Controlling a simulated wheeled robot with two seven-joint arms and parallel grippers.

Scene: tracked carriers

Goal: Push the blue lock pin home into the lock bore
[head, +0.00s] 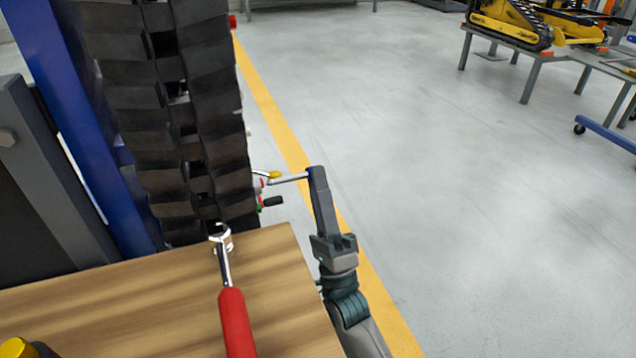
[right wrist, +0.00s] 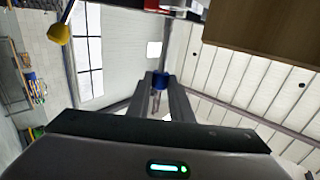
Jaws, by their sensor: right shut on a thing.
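My right gripper (head: 311,172) is at the right side of the black track, its fingers pointing up and away. It is shut on the blue lock pin (right wrist: 160,80), whose blue part shows between the fingers in the right wrist view. In the head view only a speck of blue shows at the fingertips. A silver rod (head: 290,178) runs left from the fingertips to a small fitting (head: 262,184) beside the track. The lock bore is not clearly visible, so I cannot tell how deep the pin sits. My left gripper is not in view.
The fitting has a yellow knob (head: 274,174) and a black handle (head: 272,201). The track (head: 215,110) stands beside a blue post (head: 70,110). A red-handled wrench (head: 235,320) lies on the wooden bench (head: 120,310). Open floor lies to the right.

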